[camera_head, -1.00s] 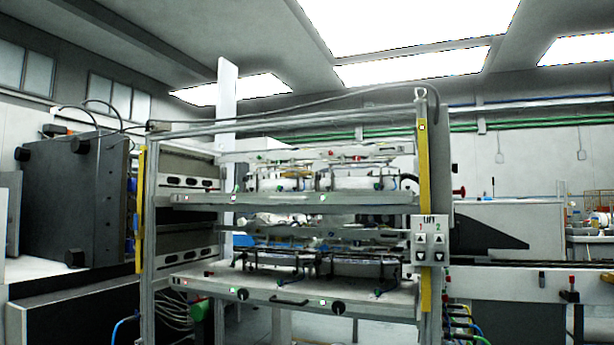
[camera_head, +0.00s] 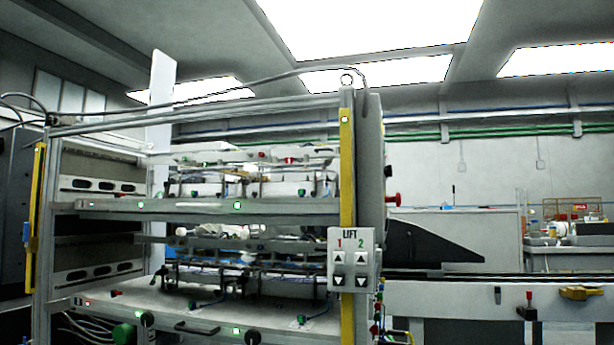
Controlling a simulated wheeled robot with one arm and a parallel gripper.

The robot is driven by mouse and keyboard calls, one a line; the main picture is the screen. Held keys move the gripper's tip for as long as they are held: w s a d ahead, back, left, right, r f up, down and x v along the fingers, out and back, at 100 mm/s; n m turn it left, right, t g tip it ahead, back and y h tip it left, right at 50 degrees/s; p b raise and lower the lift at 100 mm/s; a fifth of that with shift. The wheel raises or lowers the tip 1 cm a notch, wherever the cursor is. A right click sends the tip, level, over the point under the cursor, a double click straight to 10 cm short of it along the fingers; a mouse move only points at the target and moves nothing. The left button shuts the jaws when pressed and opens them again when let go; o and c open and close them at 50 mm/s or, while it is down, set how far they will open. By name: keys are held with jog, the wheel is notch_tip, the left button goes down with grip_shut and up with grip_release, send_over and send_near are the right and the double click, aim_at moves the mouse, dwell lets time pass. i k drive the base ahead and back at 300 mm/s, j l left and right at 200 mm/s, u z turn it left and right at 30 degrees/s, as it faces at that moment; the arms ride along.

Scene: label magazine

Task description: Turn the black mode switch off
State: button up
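I cannot tell for sure which part is the black mode switch. Two round black knobs sit on the front edge of the lower shelf: a left knob (camera_head: 147,319) and a right knob (camera_head: 253,337). A small dark upright part (camera_head: 497,296) also stands on the rail at the right. It is too small to read its shape or position. My gripper is not in view.
The metal magazine frame (camera_head: 345,200) fills the left and middle. A LIFT panel (camera_head: 352,260) with arrow buttons hangs on its right post. A green knob (camera_head: 124,334) is at the lower left. A long light-grey rail (camera_head: 440,300) runs to the right.

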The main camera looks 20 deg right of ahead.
aim_at(388, 170)
jog(key=l, duration=0.5)
jog(key=i+l+z, duration=0.1)
jog(key=l, duration=0.35)
jog(key=i+l, duration=0.1)
jog(key=l, duration=0.4)
jog(key=i+l+u, duration=0.1)
jog(key=l, duration=0.35)
jog(key=i+u, duration=0.05)
